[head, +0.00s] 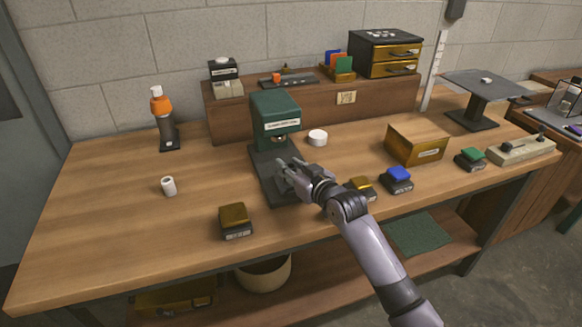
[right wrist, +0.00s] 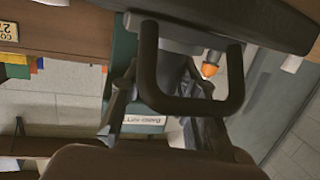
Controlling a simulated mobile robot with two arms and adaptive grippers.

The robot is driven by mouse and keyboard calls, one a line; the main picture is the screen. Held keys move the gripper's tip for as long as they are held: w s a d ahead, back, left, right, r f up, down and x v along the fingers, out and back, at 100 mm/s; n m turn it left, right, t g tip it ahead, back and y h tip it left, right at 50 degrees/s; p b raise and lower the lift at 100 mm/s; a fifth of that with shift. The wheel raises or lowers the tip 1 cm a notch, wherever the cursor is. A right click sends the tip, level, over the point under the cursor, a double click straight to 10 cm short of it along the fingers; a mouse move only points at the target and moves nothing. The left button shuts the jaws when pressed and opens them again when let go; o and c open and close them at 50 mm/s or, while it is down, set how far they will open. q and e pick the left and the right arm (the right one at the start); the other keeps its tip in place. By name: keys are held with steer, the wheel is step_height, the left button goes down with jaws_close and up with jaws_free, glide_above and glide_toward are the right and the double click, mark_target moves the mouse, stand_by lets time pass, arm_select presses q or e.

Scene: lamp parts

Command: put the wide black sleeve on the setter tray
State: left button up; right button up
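A green press (head: 275,112) with a white label stands on the bench on a long dark base plate (head: 263,178), which may be the setter tray. My right gripper (head: 281,176) is over the front part of this plate, with its fingers apart. The right wrist view shows these fingers (right wrist: 165,90) spread, with a dark U-shaped bar (right wrist: 190,105) across them. I cannot tell what the bar belongs to. The green press (right wrist: 145,124) shows behind them, upside down. I cannot make out the wide black sleeve in either view. My left gripper is out of view.
A white cylinder (head: 168,186) and an orange-topped bottle (head: 162,112) stand left. A white disc (head: 318,137) sits right of the press. Yellow (head: 235,218) and blue (head: 397,176) blocks lie near the front edge. A wooden box (head: 415,145) stands right. The left bench is mostly clear.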

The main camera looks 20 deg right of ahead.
steer(key=shift+o, duration=0.9)
steer(key=shift+s+a+f, duration=0.1)
steer(key=shift+s+f, duration=0.1)
steer(key=shift+f, duration=0.75)
steer(key=shift+r, duration=0.3)
steer(key=v, duration=0.3)
steer(key=r+v, duration=0.1)
steer(key=v, duration=0.6)
steer(key=shift+s+d+r, duration=0.2)
steer(key=shift+d+r, duration=0.05)
steer(key=shift+d, duration=0.05)
steer(key=shift+s+r, duration=0.25)
steer(key=shift+s, duration=0.25)
steer(key=shift+c, duration=0.2)
